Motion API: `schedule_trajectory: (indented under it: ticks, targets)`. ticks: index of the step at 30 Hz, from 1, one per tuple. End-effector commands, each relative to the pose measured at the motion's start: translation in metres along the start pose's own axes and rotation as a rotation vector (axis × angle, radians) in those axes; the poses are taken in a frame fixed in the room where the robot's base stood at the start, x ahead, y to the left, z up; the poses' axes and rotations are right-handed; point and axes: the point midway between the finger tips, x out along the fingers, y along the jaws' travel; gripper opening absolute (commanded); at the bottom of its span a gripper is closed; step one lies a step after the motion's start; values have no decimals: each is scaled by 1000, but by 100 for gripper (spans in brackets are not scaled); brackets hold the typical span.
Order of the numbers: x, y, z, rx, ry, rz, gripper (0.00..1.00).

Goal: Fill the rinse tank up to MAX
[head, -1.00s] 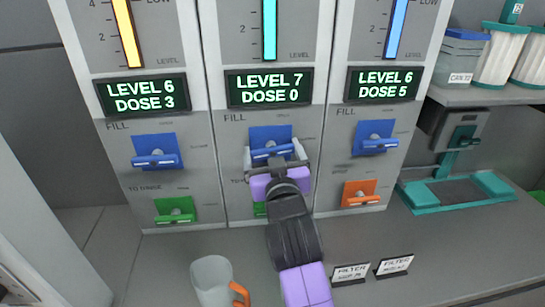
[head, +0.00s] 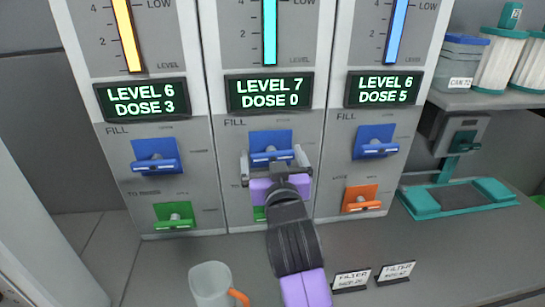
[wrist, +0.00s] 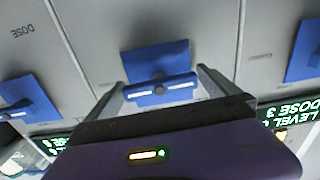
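Three dosing columns stand side by side. The middle column's display (head: 269,92) reads LEVEL 7, DOSE 0. The left display (head: 149,99) reads LEVEL 6, DOSE 3, and the right display (head: 384,88) reads LEVEL 6, DOSE 5. My gripper (head: 275,160) is at the middle column's blue FILL lever (head: 270,139). In the wrist view its two fingers are spread to either side of that lever (wrist: 160,90), and I cannot tell whether they touch it. The green lever (head: 258,213) below is mostly hidden by my gripper. No tank marked MAX is identifiable.
Blue levers (head: 156,155) and (head: 375,142) sit on the side columns, above a green lever (head: 175,215) and an orange lever (head: 361,198). A jug (head: 211,285) with an orange handle and filter cards (head: 351,281) stand on the counter. A teal-framed tray (head: 458,198) lies right.

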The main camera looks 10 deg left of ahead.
Motion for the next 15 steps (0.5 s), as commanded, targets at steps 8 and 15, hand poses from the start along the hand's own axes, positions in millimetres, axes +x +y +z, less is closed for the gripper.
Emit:
schedule_trajectory:
  ticks: [8, 15]
  targets:
    - [-20, 0, 1, -1, 1, 0, 100]
    - [-58, 0, 2, 0, 0, 0, 100]
